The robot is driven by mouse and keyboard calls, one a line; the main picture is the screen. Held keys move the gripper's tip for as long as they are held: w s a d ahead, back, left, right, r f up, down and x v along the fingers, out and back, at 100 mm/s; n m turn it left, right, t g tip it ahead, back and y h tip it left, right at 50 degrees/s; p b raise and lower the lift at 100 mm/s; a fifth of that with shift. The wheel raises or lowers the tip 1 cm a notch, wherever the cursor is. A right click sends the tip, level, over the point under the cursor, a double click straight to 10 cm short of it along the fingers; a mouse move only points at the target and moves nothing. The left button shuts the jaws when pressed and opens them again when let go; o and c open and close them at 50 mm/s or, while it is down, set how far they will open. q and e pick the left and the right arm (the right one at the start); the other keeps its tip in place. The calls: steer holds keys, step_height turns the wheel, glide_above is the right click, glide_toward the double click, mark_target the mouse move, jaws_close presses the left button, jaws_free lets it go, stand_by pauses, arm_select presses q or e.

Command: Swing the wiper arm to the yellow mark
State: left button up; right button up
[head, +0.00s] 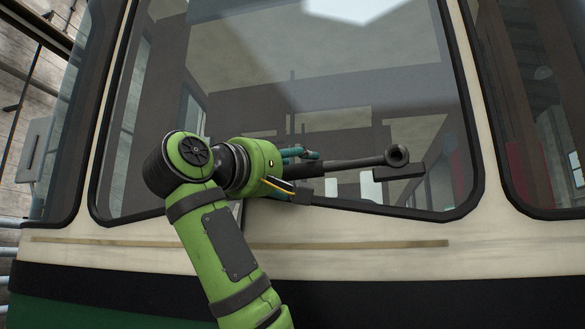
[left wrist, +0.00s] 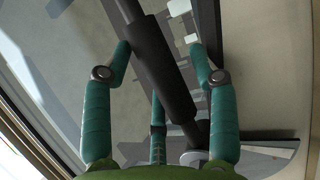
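The black wiper arm (head: 350,163) lies nearly level across the lower windscreen, with a round end (head: 397,154) at its right. Its left part is hidden at my left gripper (head: 312,171). In the left wrist view, the thick dark sleeve of the wiper arm (left wrist: 160,70) slants between the teal fingers of my left gripper (left wrist: 160,49). The fingers are spread on both sides of the sleeve, with a clear gap at the right finger. A thin yellow line (head: 278,186) shows beside the gripper; I cannot tell whether it is the yellow mark. My right gripper is out of view.
The tram's windscreen (head: 390,80) stands close behind the gripper, edged by a black frame (head: 465,120). Below it is a cream panel with a long olive strip (head: 340,245). A dark block (head: 399,172) sits under the wiper's round end. A mirror (head: 35,150) hangs at the left.

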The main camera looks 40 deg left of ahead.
arm_select(q)
steer(key=shift+s, duration=0.1)
steer(key=v, duration=0.7)
steer(key=shift+f, duration=0.1)
stand_by(0.4)
steer(key=shift+s, duration=0.1)
